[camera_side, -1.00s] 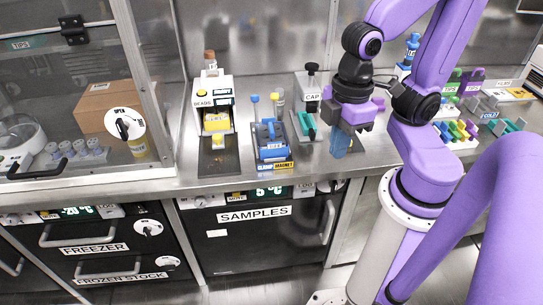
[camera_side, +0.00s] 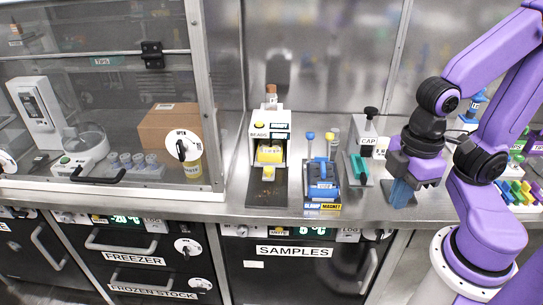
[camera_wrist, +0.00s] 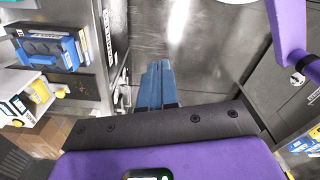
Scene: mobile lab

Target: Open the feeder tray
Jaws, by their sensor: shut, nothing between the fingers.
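In the side view a white feeder labelled BEADS (camera_side: 259,132) stands on the steel bench. A yellow drawer-like front (camera_side: 270,154) with a small yellow knob (camera_side: 268,173) shows in its opening, above a dark flat base (camera_side: 266,192). I cannot tell exactly how far the tray is in. My gripper (camera_side: 400,195) is at the right, beyond the CAP stand, pointing down with its blue fingers together and empty. The fingers (camera_wrist: 158,85) show closed in the wrist view, apart from the feeder. A white and yellow unit (camera_wrist: 38,92), likely the feeder, shows there at the left.
Between feeder and gripper stand a blue MAGNET rack (camera_side: 322,180) with knobbed sticks and the CAP stand (camera_side: 367,145). A glass-fronted cabinet (camera_side: 110,100) is at the left. The bench's front edge (camera_side: 230,212) is close, above the SAMPLES unit (camera_side: 295,252).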

